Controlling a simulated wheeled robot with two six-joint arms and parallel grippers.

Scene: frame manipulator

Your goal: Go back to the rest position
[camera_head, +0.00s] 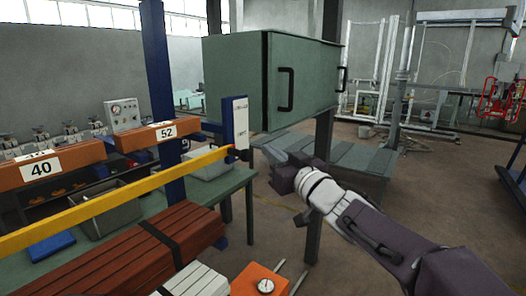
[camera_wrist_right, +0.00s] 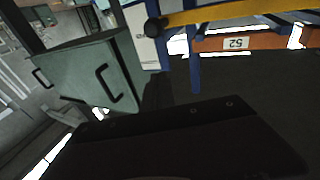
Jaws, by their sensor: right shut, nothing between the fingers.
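My right arm comes in from the lower right in the head view. In the right wrist view a dark part of my gripper (camera_wrist_right: 185,140) fills the bottom, and the fingertips are hard to make out. My left arm and gripper are not in view.
A yellow bar (camera_head: 120,198) crosses the left side, beside a blue post (camera_head: 157,70) and orange beams marked 40 (camera_head: 50,165) and 52 (camera_head: 160,133). The green cabinet (camera_head: 235,75) hangs behind. Brown planks (camera_head: 130,255) lie at lower left. Open floor (camera_head: 440,200) lies to the right.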

